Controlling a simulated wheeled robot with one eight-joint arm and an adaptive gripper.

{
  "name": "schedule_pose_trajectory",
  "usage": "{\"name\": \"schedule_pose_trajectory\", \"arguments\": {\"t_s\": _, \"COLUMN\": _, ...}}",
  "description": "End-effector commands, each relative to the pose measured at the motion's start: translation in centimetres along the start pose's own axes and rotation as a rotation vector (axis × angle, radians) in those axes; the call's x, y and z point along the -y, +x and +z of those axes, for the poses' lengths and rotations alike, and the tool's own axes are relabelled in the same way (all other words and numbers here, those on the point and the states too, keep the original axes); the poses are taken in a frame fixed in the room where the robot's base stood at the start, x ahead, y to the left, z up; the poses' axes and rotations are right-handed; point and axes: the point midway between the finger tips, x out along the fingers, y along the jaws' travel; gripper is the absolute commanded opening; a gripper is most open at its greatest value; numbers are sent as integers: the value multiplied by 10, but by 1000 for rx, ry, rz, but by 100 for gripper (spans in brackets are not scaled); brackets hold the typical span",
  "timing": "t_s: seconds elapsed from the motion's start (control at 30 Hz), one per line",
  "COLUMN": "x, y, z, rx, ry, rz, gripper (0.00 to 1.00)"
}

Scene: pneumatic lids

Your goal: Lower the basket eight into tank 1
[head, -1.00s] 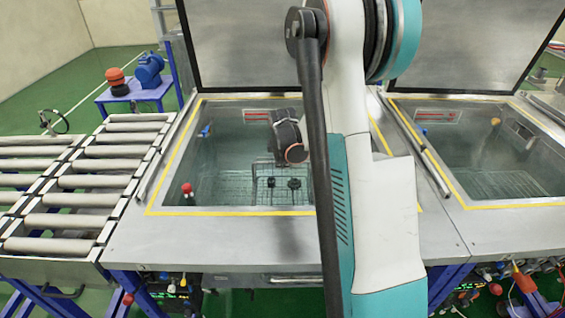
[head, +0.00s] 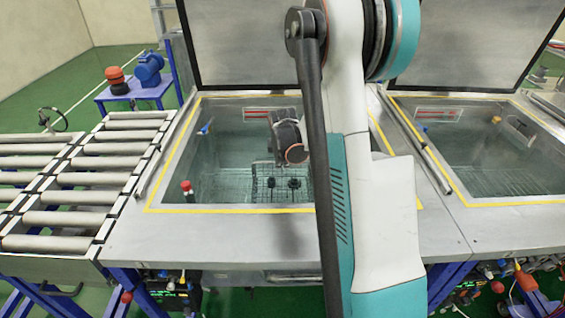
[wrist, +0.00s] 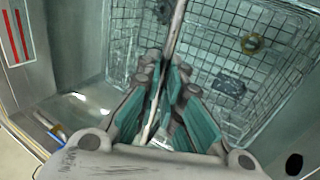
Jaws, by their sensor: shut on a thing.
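A wire-mesh basket (head: 263,190) is inside the left open tank (head: 230,211), low down near the tank's floor. Its mesh floor (wrist: 270,75) also shows in the wrist view, with small dark parts and a brass-coloured ring (wrist: 252,43) in it. My gripper (wrist: 170,85) is shut on the thin bar of the basket's handle (wrist: 174,35). In the head view my gripper (head: 280,163) is above the basket, inside the tank opening. My arm hides the right part of this tank. I cannot tell whether the basket touches the tank floor.
A second open tank (head: 490,204) is at the right. Both lids (head: 245,45) stand raised behind the tanks. A roller conveyor (head: 75,200) adjoins at the left. A red-topped knob (head: 188,190) is at the left tank's front left corner.

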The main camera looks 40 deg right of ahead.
Motion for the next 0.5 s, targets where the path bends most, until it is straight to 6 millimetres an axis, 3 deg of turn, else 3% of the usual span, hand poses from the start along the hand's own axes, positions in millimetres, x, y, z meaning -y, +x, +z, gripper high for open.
{"name": "schedule_pose_trajectory", "arguments": {"t_s": 0.13, "x": -1, "y": -1, "z": 0, "rx": 0, "ry": 0, "rz": 1, "gripper": 0}}
{"name": "schedule_pose_trajectory", "arguments": {"t_s": 0.17, "x": -1, "y": -1, "z": 0, "rx": 0, "ry": 0, "rz": 1, "gripper": 14}}
{"name": "schedule_pose_trajectory", "arguments": {"t_s": 0.23, "x": -1, "y": -1, "z": 0, "rx": 0, "ry": 0, "rz": 1, "gripper": 30}}
{"name": "schedule_pose_trajectory", "arguments": {"t_s": 0.5, "x": 0, "y": 0, "z": 0, "rx": 0, "ry": 0, "rz": -1, "gripper": 30}}
